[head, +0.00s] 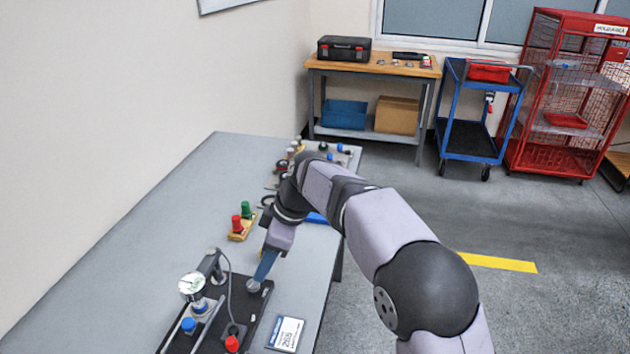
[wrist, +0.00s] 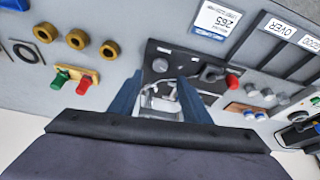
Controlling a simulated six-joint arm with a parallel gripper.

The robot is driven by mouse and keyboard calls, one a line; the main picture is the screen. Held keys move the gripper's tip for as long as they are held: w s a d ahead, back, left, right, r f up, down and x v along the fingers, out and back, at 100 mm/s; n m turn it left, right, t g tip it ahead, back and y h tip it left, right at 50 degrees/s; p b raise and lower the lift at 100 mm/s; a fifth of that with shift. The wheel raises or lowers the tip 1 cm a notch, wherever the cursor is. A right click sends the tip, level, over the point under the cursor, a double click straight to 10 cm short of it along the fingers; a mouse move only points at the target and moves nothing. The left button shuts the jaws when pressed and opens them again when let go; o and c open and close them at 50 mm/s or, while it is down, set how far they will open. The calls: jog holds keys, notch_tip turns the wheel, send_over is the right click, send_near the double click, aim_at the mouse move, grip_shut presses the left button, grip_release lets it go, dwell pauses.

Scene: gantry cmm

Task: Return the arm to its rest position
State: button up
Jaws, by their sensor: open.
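My gripper (head: 262,272) reaches down over the grey bench in the head view, close to the right back corner of the black fixture plate (head: 262,312). In the wrist view the two blue fingers of my gripper (wrist: 163,92) stand apart. A pale grey part of the fixture shows between and beyond them; I cannot tell whether they touch it. I see nothing held. The fixture carries a dial gauge (head: 192,285), a blue knob (head: 188,325) and a red knob (head: 232,343). My arm stretches from the lower right to the bench.
A block with red and green pegs (head: 238,232) stands behind the fixture. A label card (head: 286,334) lies right of it. Several small items crowd the bench's far end, partly hidden by my arm. The bench's left side (head: 110,250) is clear. A blue cart (head: 470,150) stands beyond.

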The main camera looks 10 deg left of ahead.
jog(key=s+d+m+t+h+p, duration=0.1)
jog(key=s+d+m+h+p, duration=0.15)
jog(key=d+m, duration=1.4)
jog(key=s+d+f+m+h+p, duration=0.1)
jog(key=s+d+f, duration=0.1)
jog(key=s+d, duration=0.5)
jog(key=s+d+f+m+h+p, duration=0.1)
jog(key=s+d+f+m+p, duration=0.1)
jog(key=s+d, duration=0.6)
jog(key=d, duration=0.6)
jog(key=shift+d, duration=0.2)
jog(key=shift+s, duration=0.1)
dwell(1.4)
